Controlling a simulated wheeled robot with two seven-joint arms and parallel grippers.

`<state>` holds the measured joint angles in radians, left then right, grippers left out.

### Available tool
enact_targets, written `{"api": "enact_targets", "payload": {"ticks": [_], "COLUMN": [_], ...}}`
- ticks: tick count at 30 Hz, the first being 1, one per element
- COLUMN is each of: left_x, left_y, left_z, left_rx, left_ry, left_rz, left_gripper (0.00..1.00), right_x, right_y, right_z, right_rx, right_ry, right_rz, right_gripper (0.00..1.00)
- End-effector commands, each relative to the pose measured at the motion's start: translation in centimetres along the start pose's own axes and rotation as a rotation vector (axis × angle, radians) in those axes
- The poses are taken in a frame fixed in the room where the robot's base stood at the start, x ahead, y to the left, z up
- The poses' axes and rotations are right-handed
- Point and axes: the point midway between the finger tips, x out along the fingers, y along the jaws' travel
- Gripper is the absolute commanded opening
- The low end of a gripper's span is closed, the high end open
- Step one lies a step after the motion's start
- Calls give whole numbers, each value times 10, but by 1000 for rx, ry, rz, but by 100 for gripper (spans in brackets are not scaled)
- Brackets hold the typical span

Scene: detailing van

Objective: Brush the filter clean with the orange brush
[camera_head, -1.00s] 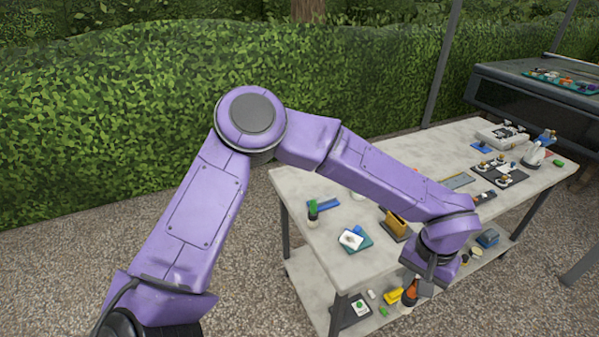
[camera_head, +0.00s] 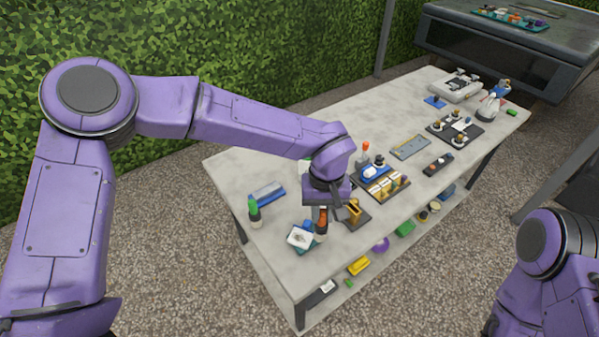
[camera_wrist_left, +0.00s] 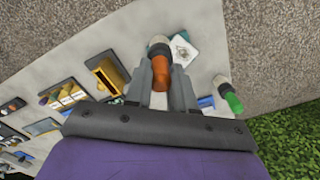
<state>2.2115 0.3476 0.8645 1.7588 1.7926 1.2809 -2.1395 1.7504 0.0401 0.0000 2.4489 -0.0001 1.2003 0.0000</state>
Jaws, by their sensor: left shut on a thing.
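My left gripper (camera_head: 321,208) is shut on the orange brush (camera_head: 320,222), which points down over the near-left part of the table. In the left wrist view, the brush's orange part (camera_wrist_left: 161,72) sits between the fingers (camera_wrist_left: 160,92), with a pale end beyond it. A white square with a grey patch (camera_head: 299,237), seemingly the filter, lies on a teal tray just left of the brush. It also shows in the left wrist view (camera_wrist_left: 183,50), partly behind the brush. I cannot tell whether brush and filter touch. My right gripper is out of view.
A tan block in a dark holder (camera_head: 353,210) stands close to the right of the brush. A green-topped item (camera_head: 254,212) and a blue-grey block (camera_head: 267,194) are to the left. Several trays fill the table (camera_head: 228,168) farther back. Its front left corner is clear.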

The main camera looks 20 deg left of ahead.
Motion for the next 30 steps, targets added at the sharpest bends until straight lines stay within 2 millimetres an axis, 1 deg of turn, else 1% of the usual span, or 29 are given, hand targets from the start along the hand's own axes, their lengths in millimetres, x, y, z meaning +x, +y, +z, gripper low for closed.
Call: {"api": "enact_targets", "payload": {"ticks": [1,5,6,8,9,11,12,14,15,17,18,24,25,27,30], "left_x": [-8,-14,-15,-16,-17,-17,-16,-16,-16,-16,-16,-21,-21,-22,-23], "left_y": [-4,-16,-19,-23,-25,-27,-29,-30,-32,-35,-37,-48,-50,-54,-59], "left_z": [2,5,5,3,1,-5,-11,-18,-23,-28,-32,-45,-46,-49,-52], "left_rx": [-147,-639,-794,-1026,-1181,-1413,-1570,-1802,-1957,-2188,-2342,-3093,3090,2887,2679], "left_ry": [1,3,2,2,-1,-4,-6,-7,-6,-5,-3,5,-6,-4,-3], "left_rz": [-1,3,6,6,4,1,-6,-11,-14,-19,-19,-14,12,6,0], "left_gripper": [0,0,0,0,0,0,0,0,0,0,0,0,0,0,0], "right_x": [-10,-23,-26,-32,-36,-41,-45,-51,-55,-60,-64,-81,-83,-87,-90], "right_y": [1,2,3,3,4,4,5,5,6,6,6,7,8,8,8], "right_z": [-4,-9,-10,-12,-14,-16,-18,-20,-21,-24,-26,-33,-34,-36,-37], "right_rx": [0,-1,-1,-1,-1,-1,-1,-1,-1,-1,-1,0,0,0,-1], "right_ry": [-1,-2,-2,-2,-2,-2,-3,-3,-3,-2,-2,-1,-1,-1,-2], "right_rz": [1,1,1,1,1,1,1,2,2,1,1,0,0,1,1], "right_gripper": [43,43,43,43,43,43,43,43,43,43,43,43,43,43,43]}}
